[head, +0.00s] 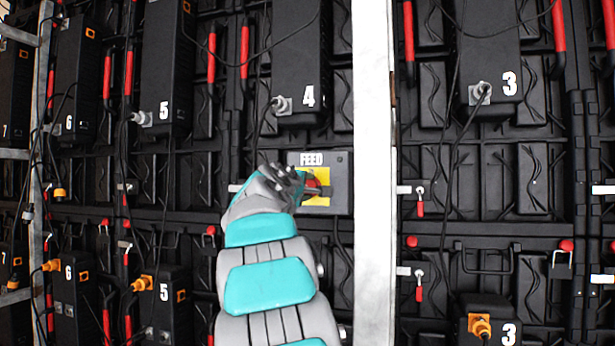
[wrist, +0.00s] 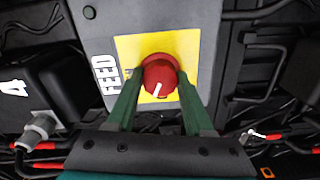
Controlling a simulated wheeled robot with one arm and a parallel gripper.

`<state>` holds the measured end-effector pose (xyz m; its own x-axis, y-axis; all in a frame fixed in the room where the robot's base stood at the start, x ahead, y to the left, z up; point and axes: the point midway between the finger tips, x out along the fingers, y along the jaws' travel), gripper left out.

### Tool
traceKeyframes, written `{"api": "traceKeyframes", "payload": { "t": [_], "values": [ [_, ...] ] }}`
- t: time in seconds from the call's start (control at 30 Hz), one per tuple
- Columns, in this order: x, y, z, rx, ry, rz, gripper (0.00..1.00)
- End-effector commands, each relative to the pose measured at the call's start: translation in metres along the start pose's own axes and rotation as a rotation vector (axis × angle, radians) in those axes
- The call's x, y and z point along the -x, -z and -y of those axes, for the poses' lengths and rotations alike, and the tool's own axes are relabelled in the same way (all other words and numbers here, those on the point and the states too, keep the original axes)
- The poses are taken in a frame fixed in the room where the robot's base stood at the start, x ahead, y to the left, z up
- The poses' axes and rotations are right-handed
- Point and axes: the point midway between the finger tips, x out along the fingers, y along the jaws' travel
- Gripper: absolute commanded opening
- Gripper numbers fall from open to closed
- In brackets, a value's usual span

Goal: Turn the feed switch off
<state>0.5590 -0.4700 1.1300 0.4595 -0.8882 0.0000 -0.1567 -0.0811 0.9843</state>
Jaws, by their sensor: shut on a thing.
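The feed switch is a red rotary knob (wrist: 160,76) on a yellow plate (wrist: 130,48) set on a grey box (wrist: 95,22) marked FEED. In the wrist view my gripper (wrist: 158,95) has its two green fingers on either side of the knob, shut on it. A white mark on the knob's face points toward the gripper's palm, slightly left. In the head view my gripper (head: 300,183) reaches the grey FEED box (head: 341,162) from the left and front, and only part of the red knob (head: 313,185) shows past it.
A pale vertical post (head: 374,150) stands just right of the FEED box. Black numbered units, such as unit 4 (head: 300,60) above and unit 3 (head: 490,60) to the right, stick out with cables. Red handles (head: 244,50) line the black wall.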

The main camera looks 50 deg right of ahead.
Motion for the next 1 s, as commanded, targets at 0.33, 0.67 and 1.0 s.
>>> {"api": "traceKeyframes", "payload": {
  "t": [0.33,0.67,1.0],
  "values": [
    [-0.0005,0.0002,-0.0007,0.280,0.003,0.001,0.00],
    [-0.0001,0.0008,0.0015,0.422,0.001,-0.002,0.00],
    [-0.0002,0.0006,0.0016,0.457,0.001,-0.001,0.00]
  ]
}}
